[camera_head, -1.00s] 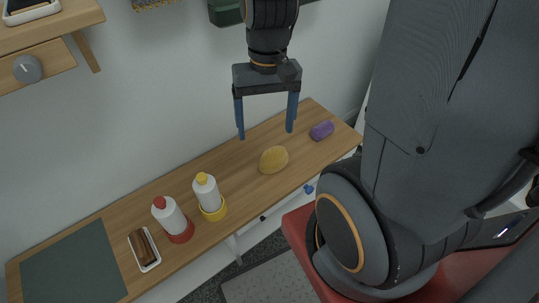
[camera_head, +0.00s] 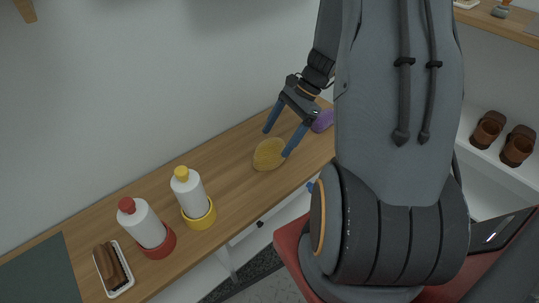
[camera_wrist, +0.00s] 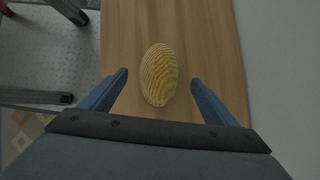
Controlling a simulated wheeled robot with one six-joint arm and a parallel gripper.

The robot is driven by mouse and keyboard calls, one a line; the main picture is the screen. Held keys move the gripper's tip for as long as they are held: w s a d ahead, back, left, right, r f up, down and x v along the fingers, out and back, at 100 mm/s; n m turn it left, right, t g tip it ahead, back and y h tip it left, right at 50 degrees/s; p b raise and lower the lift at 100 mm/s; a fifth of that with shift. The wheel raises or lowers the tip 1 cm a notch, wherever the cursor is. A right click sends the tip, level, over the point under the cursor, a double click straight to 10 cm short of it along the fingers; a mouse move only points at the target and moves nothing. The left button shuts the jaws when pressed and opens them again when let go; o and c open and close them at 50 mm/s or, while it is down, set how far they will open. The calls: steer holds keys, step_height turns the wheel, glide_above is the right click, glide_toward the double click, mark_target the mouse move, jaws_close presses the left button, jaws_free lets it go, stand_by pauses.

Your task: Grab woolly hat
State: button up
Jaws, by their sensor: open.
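The woolly hat (camera_head: 269,154) looks like the yellow, ribbed, rounded thing lying on the wooden bench top. In the wrist view the hat (camera_wrist: 159,75) sits between the lines of my two blue fingers, its long side pointing away from me, with clear room on both sides. My gripper (camera_head: 277,143) is open and empty. It is tilted and comes from the upper right, with its fingertips close to the hat. I cannot tell how high above it they are. Nothing hides the hat in the wrist view.
A purple item (camera_head: 322,121) lies beyond the hat, beside my arm. A yellow-capped bottle (camera_head: 188,188) in a yellow ring and a red-capped bottle (camera_head: 143,224) in a red ring stand to the left. A brush in a white tray (camera_head: 113,271) lies farther left. The wall runs behind.

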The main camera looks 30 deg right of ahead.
mark_target(270, 150)
steer(key=shift+b+x, duration=0.6)
steer(key=shift+x, duration=2.15)
steer(key=c, duration=1.2)
